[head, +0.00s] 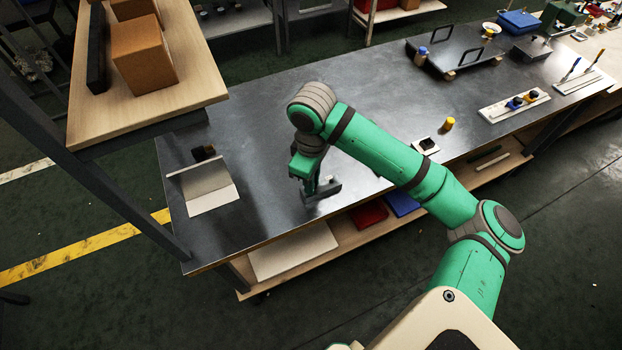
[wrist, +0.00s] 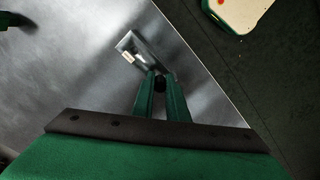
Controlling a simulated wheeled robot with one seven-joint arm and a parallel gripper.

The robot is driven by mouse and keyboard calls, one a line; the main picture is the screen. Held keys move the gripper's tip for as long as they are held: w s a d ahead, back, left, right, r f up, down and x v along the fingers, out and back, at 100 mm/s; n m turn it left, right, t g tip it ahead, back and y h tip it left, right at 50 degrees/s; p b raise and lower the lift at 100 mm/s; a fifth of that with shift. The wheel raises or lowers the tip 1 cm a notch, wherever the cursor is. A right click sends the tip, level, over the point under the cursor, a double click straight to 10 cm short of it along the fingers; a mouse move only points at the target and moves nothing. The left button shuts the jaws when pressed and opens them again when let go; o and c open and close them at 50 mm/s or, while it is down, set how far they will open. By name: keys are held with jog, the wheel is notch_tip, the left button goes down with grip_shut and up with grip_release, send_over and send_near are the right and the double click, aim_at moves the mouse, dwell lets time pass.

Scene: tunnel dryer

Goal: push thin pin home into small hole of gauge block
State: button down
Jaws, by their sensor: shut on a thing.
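The gauge block (head: 328,190) is a dark grey bar lying on the bench near its front edge. In the wrist view the block (wrist: 150,49) lies just beyond my fingertips, with a small pale patch at its left end. My gripper (head: 310,187) points down at the block; in the wrist view my gripper (wrist: 161,80) is shut on a small dark piece, the thin pin (wrist: 160,85), seen between the fingers. The pin's lower end and the small hole are hidden, so I cannot tell how deep the pin sits.
A pale angled stand (head: 208,188) is on the bench to the left. A yellow cylinder (head: 448,124) and a small white plate (head: 426,146) with a dark item are to the right. A wooden shelf (head: 190,50) with brown blocks overhangs the bench's left end. The middle bench is clear.

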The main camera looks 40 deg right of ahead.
jog(key=shift+f, duration=0.2)
jog(key=c, duration=1.7)
grip_release()
jog(key=shift+o, duration=0.2)
notch_tip(320, 180, up, 11)
jog(key=shift+f, duration=0.15)
